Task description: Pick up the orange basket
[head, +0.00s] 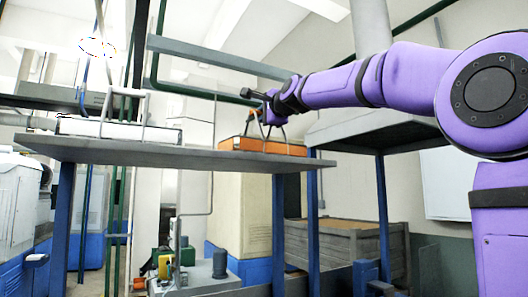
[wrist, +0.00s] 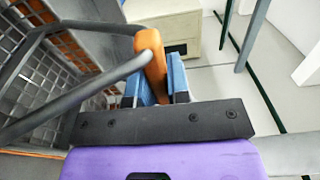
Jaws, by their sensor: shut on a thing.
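The orange basket (head: 262,147) is at the right end of a raised grey shelf (head: 150,153) in the head view. It has a dark arched handle. In the wrist view its orange grip (wrist: 150,52) and dark handle bars show, with the wire-mesh inside at the left. My gripper (head: 269,114) is above the basket at the top of its handle. In the wrist view the blue fingers of my gripper (wrist: 157,82) are shut on the orange grip. I cannot tell whether the basket's underside touches the shelf.
A white basket (head: 120,131) with a pale handle stands on the left of the same shelf. Blue posts (head: 279,215) hold the shelf up. A grey hood (head: 375,130) is at the right, behind my arm. A wooden crate (head: 345,245) stands below. Pipes run overhead.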

